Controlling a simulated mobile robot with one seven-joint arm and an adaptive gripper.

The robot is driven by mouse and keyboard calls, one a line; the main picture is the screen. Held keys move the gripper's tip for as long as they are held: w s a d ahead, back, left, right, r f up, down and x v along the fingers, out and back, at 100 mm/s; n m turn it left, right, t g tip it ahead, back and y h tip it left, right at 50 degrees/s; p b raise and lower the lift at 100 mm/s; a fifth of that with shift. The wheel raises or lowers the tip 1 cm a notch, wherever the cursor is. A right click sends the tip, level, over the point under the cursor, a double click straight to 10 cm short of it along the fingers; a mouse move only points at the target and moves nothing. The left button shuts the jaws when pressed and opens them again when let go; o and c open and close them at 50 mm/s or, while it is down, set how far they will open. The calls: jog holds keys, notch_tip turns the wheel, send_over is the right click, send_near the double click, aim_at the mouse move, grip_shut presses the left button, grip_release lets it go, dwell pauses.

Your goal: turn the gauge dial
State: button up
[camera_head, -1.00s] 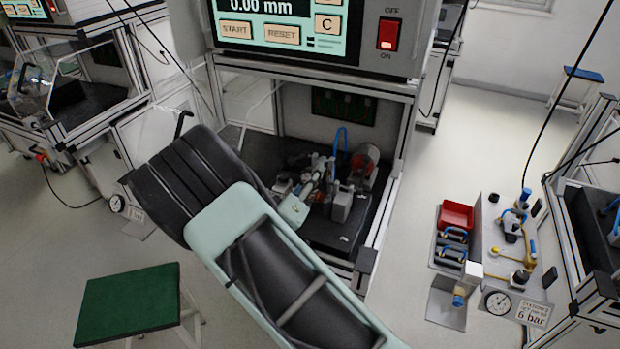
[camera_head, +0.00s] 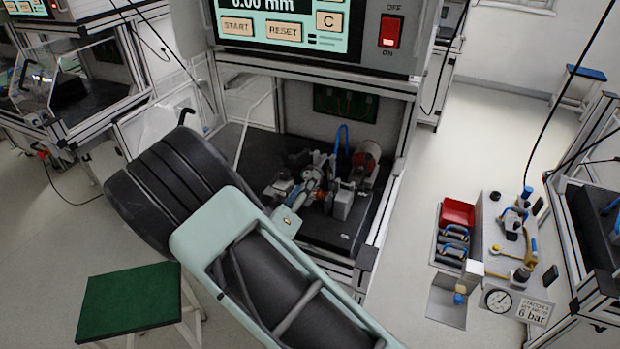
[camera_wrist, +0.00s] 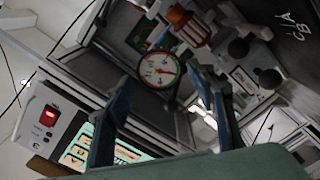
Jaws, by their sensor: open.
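In the wrist view a round gauge (camera_wrist: 159,70) with a white face, a dark needle and a red and green rim lies ahead of my gripper (camera_wrist: 163,80). The two blue fingers of my gripper stand wide apart on either side of it, open with nothing between them. The gauge appears beyond the fingertips; I cannot tell the exact gap. In the head view another round gauge (camera_head: 497,300) sits on the panel at right, beside a sign reading 6 bar. My gripper is hard to make out among the parts in the machine bay there.
An orange-red coil part (camera_wrist: 188,28) and dark round knobs (camera_wrist: 250,38) are close to the gauge in the wrist view. The bay (camera_head: 340,235) is framed by metal posts under the control box (camera_head: 385,50). A green-topped stool (camera_head: 128,300) stands at lower left.

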jog(key=v, duration=0.7)
jog(key=shift+s, duration=0.25)
jog(key=shift+a, duration=0.1)
